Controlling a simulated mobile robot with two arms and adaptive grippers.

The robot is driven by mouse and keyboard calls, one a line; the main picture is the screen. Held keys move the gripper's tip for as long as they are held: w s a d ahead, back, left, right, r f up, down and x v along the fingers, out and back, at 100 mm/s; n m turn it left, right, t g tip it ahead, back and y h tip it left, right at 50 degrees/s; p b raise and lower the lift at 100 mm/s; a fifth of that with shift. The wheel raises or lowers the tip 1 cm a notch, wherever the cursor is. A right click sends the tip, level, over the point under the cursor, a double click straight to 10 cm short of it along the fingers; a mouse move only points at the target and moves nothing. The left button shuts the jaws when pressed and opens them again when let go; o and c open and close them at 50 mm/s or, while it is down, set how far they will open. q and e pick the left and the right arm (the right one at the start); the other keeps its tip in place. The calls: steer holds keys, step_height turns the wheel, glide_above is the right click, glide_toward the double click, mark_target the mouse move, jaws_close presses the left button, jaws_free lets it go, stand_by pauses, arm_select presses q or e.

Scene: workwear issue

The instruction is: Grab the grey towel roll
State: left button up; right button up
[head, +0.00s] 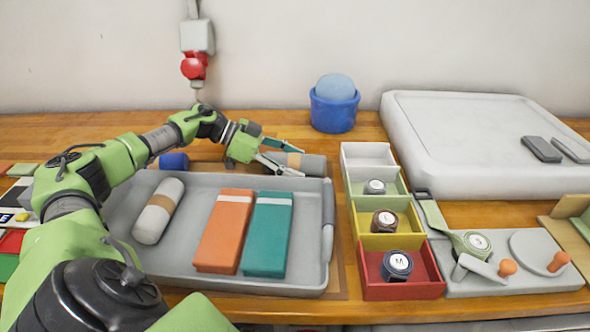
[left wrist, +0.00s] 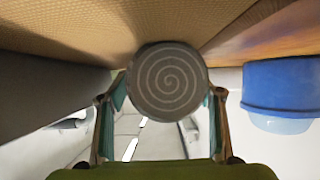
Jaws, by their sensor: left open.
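The grey towel roll (head: 316,166) lies behind the grey tray, with a tan band around it. My left gripper (head: 299,161) is open at the roll's left part, one finger on its far side and one on its near side. In the left wrist view the roll's round spiral end (left wrist: 168,80) shows between the two spread fingers (left wrist: 166,95). I cannot tell whether either finger touches it. My right gripper is not in view.
The grey tray (head: 120,208) holds a pale roll (head: 158,211), an orange folded piece (head: 224,232) and a teal one (head: 267,236). A blue roll (head: 174,162) lies behind it. A blue bucket (head: 333,113) stands behind right; coloured bins (head: 402,290) stand right.

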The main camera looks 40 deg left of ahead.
mark_target(307, 156)
arm_select(q)
steer(key=shift+w, duration=0.1)
steer(key=shift+d, duration=0.1)
steer(key=c, duration=1.3)
steer(key=shift+r+p, duration=0.45)
steer(key=shift+p, duration=0.2)
step_height(307, 156, up, 3)
steer(key=p, duration=0.4)
steer(key=shift+s+d+r+p, duration=0.85)
steer(key=shift+s+r+p, duration=1)
steer(key=shift+p, duration=1.95)
steer(key=shift+s+d+r+p, duration=1.05)
steer(key=shift+s+p, duration=1.4)
steer(key=shift+p, duration=1.3)
steer(key=shift+s+d+r+p, duration=0.7)
steer(key=shift+s+r+p, duration=1.2)
steer(key=shift+p, duration=1.9)
